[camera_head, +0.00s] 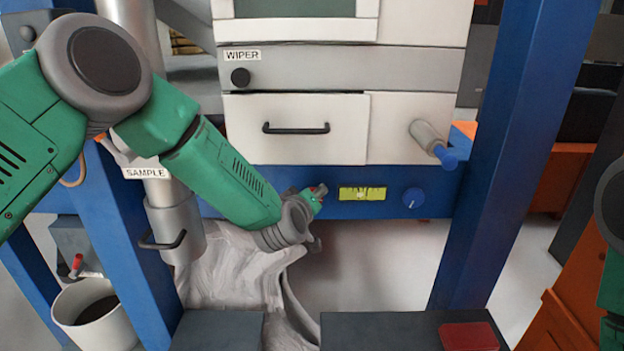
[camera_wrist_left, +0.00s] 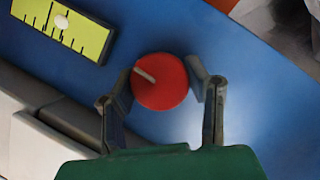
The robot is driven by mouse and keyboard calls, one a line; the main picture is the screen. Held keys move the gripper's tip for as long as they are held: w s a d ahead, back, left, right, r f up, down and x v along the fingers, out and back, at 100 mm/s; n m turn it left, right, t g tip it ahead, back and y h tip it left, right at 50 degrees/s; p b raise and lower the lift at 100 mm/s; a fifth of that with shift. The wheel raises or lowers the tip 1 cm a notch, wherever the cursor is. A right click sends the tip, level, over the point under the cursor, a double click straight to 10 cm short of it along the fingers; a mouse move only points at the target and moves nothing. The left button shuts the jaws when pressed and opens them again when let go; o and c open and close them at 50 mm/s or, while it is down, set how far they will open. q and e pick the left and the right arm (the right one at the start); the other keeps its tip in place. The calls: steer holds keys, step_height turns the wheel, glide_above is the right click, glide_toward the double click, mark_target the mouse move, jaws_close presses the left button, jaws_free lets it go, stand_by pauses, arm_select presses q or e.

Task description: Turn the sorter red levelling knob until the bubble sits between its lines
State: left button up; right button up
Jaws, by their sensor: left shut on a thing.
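The red levelling knob (camera_wrist_left: 160,82) is round with a pale pointer line, on the blue beam. The yellow-green level vial (camera_head: 376,194) sits right of the knob. Its pale bubble (camera_wrist_left: 61,22) lies near the middle among several black tick lines; its exact place between the lines is hard to tell. My right gripper is out of view.
A blue knob (camera_head: 413,197) is right of the vial. Above are a drawer with a black handle (camera_head: 296,129) and a grey cylinder with a blue end (camera_head: 428,137). Blue posts (camera_head: 510,150) flank the beam. A white bucket (camera_head: 95,312) stands lower left.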

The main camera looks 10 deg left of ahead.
arm_select(q)
steer(key=m+p, duration=0.1)
steer(key=p, duration=0.1)
steer(key=m+g+y+p, duration=0.1)
steer(key=p, duration=0.1)
steer(key=shift+s+d+f+m, duration=0.15)
steer(key=shift+s+f+m, duration=0.05)
steer(key=shift+f+m, duration=0.1)
steer(key=shift+f+m+y+p, duration=0.15)
steer(key=shift+m+y+p, duration=0.25)
steer(key=shift+y+p, duration=0.2)
steer(key=o, duration=1.2)
steer(key=shift+w, duration=0.1)
steer(key=shift+r, duration=0.2)
